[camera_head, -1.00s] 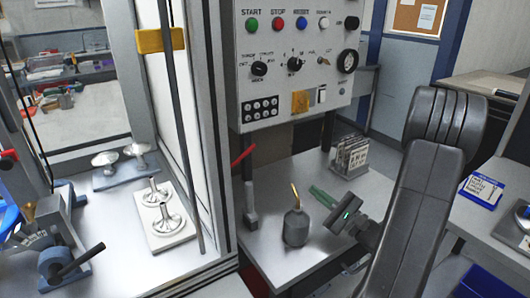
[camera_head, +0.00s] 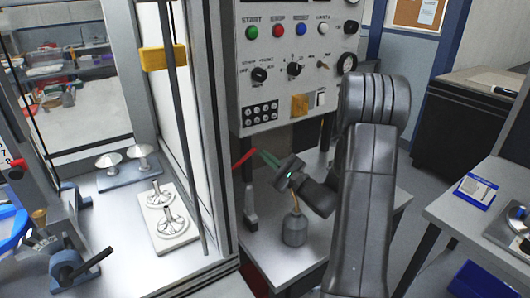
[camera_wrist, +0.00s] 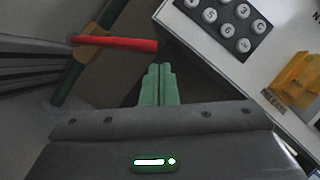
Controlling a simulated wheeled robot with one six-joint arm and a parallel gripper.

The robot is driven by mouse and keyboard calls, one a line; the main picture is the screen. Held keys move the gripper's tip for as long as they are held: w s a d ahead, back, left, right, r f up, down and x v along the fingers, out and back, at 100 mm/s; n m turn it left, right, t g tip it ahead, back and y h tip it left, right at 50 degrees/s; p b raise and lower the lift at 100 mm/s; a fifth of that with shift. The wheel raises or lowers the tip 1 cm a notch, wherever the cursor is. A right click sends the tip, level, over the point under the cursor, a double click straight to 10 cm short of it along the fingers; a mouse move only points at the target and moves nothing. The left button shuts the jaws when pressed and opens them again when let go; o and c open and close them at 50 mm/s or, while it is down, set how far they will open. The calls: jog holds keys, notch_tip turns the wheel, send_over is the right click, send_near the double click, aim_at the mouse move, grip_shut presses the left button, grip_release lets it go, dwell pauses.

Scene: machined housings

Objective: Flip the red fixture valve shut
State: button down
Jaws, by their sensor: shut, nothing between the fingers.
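The red valve handle (camera_head: 243,158) sticks out beside the machine's right-hand frame post, below the control panel, tilted up to the right. In the wrist view the red handle (camera_wrist: 115,43) runs level from a brass-coloured fitting (camera_wrist: 86,52) on a green pipe, its free end pointing right. My gripper (camera_head: 266,157) has green fingers pressed together with nothing between them. It is just right of the handle's free end. In the wrist view the fingertips (camera_wrist: 159,68) are just below and right of that end; a small gap shows. Where the handle meets the post is hidden in the head view.
The control panel (camera_head: 297,70) hangs close above my gripper; its keypad (camera_wrist: 227,18) shows in the wrist view. A grey oil can (camera_head: 294,230) stands on the metal bench below. The machine's frame post (camera_head: 208,130) is on the left.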

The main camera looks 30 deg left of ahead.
jog(key=shift+w+a+r, duration=0.1)
jog(key=shift+a+r, duration=0.1)
jog(key=shift+a, duration=0.4)
jog(key=shift+r+n+b, duration=0.3)
jog(key=shift+n+b, duration=0.05)
jog(key=shift+n, duration=0.05)
jog(key=shift+r+g, duration=0.15)
jog(key=shift+g, duration=0.25)
jog(key=s+a+r+n+g+h+b, duration=0.2)
jog(key=s+a+r+n+h+b, duration=0.2)
jog(key=s+r+n+b, duration=0.3)
jog(key=shift+s+n+b, duration=0.35)
jog(key=shift+n+b, duration=1.2)
jog(key=shift+n, duration=0.95)
jog(key=shift+r, duration=0.15)
